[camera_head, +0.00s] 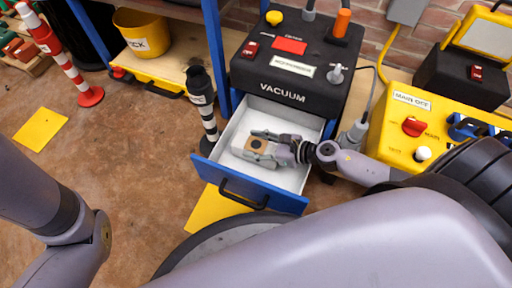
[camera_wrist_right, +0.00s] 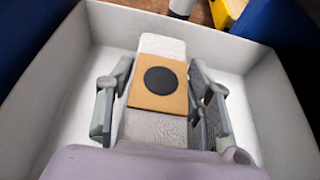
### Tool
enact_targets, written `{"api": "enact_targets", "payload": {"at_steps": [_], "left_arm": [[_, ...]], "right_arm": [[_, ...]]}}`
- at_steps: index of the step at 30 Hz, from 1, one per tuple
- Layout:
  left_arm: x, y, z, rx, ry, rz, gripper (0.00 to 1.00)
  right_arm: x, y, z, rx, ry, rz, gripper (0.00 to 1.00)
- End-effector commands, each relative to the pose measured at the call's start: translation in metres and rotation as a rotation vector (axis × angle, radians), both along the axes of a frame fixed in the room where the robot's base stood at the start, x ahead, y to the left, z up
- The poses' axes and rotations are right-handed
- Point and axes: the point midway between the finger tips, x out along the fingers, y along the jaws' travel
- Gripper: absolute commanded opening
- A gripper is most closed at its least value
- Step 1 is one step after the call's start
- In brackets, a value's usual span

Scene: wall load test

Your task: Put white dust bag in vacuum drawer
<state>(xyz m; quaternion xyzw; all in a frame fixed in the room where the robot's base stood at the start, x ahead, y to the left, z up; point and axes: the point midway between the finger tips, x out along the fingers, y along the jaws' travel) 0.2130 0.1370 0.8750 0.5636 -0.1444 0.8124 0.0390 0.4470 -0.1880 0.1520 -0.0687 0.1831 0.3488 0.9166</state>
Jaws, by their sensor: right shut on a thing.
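The white dust bag (camera_wrist_right: 160,45) has a tan card collar (camera_wrist_right: 143,98) with a black round port. It is inside the open vacuum drawer (camera_head: 297,177), which has pale inner walls, a blue front and a black handle. The bag's collar also shows in the head view (camera_head: 257,145). My right gripper (camera_head: 258,146) reaches into the drawer from the right, with one finger along each side of the bag, shut on it. Whether the bag rests on the drawer floor is unclear. The black vacuum unit (camera_head: 290,75) stands behind the drawer. My left gripper is out of view.
A yellow control box (camera_head: 400,130) with a red knob stands right of the drawer. A black-and-white post (camera_head: 203,105) stands close to its left. A yellow bucket (camera_head: 142,33) sits on the shelf at back left.

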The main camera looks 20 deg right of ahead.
Motion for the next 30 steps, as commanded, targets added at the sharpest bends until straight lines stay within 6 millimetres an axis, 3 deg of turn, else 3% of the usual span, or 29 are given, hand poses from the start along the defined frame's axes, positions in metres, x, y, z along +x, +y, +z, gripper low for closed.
{"api": "enact_targets", "payload": {"at_steps": [11,12,21,30], "left_arm": [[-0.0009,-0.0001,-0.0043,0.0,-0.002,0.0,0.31],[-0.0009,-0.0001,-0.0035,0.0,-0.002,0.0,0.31],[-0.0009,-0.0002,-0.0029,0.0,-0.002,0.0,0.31],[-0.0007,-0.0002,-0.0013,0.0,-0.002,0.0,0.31]], "right_arm": [[0.0005,0.0,-0.0046,0.0,-0.001,0.0,0.19],[0.0004,0.0,-0.0038,0.0,-0.001,0.0,0.49],[0.0003,0.0,-0.0033,0.001,-0.001,0.0,0.68],[0.0004,-0.0001,-0.0015,0.0,-0.001,0.0,0.68]]}}
